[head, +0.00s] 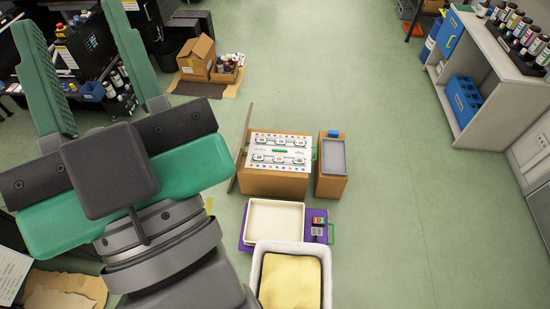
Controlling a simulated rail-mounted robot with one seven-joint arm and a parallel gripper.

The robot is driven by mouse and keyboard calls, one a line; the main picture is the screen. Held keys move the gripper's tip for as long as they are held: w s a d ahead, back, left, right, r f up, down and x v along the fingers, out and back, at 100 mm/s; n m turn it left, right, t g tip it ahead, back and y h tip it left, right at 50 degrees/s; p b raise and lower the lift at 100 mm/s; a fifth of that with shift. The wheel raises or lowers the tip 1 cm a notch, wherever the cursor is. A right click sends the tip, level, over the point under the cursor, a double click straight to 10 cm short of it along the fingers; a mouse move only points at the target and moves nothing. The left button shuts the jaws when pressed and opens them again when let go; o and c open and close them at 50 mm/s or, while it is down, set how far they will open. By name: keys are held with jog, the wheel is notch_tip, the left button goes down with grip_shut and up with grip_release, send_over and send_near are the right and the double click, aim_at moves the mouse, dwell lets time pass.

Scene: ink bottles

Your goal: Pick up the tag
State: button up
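My gripper (75,35) fills the left of the view, with two long green fingers spread apart and no object seen held between them. It is left of the boxes and appears much closer to the camera. I cannot pick out the tag for certain. A white printed board (262,165) lies on a cardboard box in the middle, with a small green strip (280,151) at its centre.
A cream tray (302,220) rests on the purple tray. A white bin (327,280) with yellow lining stands in front. A grey tray (334,157) sits on a narrow cardboard box. Shelving with bottles (495,70) stands at right. Green floor between is clear.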

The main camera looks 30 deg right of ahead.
jog(key=shift+o, duration=0.4)
jog(key=o, duration=1.1)
